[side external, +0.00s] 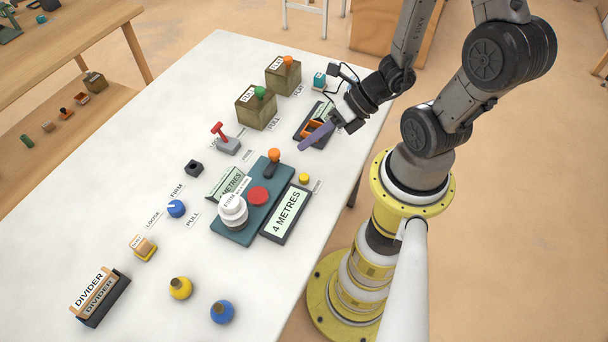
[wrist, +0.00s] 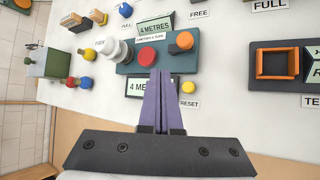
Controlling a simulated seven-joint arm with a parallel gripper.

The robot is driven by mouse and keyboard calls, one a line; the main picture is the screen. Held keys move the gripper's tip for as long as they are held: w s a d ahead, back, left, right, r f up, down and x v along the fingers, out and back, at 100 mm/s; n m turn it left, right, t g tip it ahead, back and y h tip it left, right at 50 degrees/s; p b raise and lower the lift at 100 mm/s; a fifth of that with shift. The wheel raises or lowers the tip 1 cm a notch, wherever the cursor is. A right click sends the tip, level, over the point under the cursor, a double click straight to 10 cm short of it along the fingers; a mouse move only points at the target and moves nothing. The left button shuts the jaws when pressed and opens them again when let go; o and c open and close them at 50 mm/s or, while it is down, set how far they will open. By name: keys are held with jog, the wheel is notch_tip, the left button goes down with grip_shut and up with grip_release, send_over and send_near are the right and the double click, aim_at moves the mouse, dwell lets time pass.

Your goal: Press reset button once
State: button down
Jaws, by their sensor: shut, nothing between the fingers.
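The reset button is a small yellow round button (side external: 304,179) on the white table, right of the teal panel, with a small label beside it. In the wrist view the yellow button (wrist: 188,87) shows just right of my fingertips, with the label RESET (wrist: 189,104) below it. My gripper (side external: 316,136) has purple fingers, which are shut and empty. In the side view it hangs above the table, farther back than the button and in front of the orange frame. In the wrist view my gripper (wrist: 158,73) covers part of the 4 METRES sign (wrist: 137,87).
The teal panel (side external: 225,226) carries a red button (side external: 258,196), a white stacked knob (side external: 233,210) and an orange-topped lever (side external: 273,157). The 4 METRES sign (side external: 287,212) lies between panel and table edge. Wooden boxes (side external: 256,108) stand at the back. The front right table is clear.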

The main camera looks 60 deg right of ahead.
aim_at(309, 176)
jog(key=shift+f, duration=4.4)
jog(key=shift+f, duration=0.15)
jog(key=shift+f, duration=0.25)
jog(key=shift+f, duration=0.4)
jog(key=shift+r, duration=0.85)
